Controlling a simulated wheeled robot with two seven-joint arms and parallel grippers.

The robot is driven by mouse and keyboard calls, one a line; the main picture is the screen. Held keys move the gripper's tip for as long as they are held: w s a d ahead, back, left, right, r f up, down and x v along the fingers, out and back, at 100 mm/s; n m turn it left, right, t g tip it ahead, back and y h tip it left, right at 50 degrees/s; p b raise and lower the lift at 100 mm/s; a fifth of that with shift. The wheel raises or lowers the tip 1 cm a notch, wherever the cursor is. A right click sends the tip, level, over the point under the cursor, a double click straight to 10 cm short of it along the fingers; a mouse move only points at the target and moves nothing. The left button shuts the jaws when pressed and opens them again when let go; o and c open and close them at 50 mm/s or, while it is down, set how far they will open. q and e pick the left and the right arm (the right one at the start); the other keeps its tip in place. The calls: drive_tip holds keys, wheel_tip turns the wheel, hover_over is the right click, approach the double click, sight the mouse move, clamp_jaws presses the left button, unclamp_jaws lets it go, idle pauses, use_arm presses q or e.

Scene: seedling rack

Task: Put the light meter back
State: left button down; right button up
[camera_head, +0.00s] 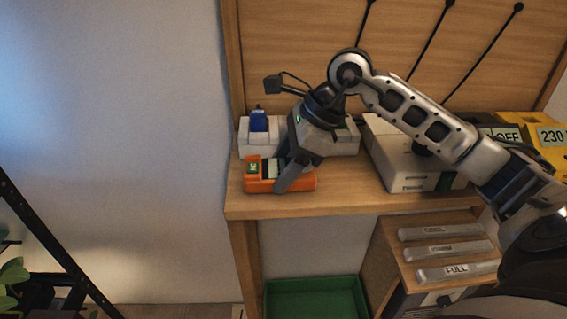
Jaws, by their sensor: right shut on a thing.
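An orange handheld device (305,182), which I take for the light meter, is at the front left of the wooden bench top. It has a green label and a pale screen on its left part. My right gripper (285,182) reaches down over it from above and is shut on it. The finger hides part of its middle. I cannot tell whether the device rests on the bench or is just above it. Right behind it is a white dock (262,146) with a blue item (258,121) upright in its left part. My left gripper is not in view.
A white box (407,170) stands right of the dock, with a yellow unit (548,140) further right. A wooden back panel (310,45) with dark cords rises behind. Below are a green tray (315,283) and a wooden rack with labelled bars (448,251).

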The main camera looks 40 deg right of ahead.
drive_tip(key=shift+f, duration=0.2)
drive_tip(key=o, duration=1.2)
drive_tip(key=shift+r, duration=0.1)
drive_tip(key=shift+r, duration=0.2)
drive_tip(key=v, duration=1.1)
drive_tip(key=shift+s+d+r, duration=0.15)
drive_tip(key=shift+d+r, duration=0.1)
drive_tip(key=shift+r, duration=0.05)
